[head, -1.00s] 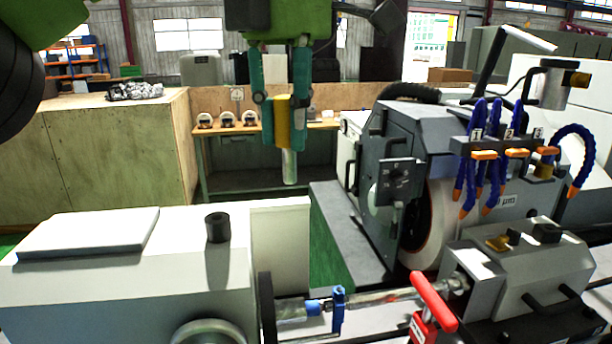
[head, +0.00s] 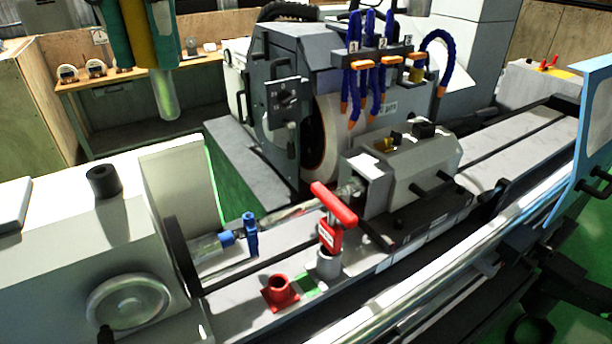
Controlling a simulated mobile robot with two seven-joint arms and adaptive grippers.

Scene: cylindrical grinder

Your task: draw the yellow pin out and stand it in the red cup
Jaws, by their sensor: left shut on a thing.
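The yellow pin (head: 165,97) hangs upright at the top left, its yellow grip between the teal fingers of my left gripper (head: 142,58) and its bare metal shaft pointing down. My left gripper is shut on it, high above the machine; the upper part of the gripper is cut off by the frame. The red cup (head: 280,292) stands on the machine table at the lower middle, open end up. It is well below and to the right of the pin, and its opening looks empty. My right gripper is not in view.
A red T-handled piece (head: 333,205) stands in a grey socket (head: 328,264) just right of the cup. The grey headstock (head: 95,250), tailstock (head: 405,170) and blue-clamped workpiece (head: 250,235) surround this spot. The grinding wheel housing (head: 285,60) stands behind.

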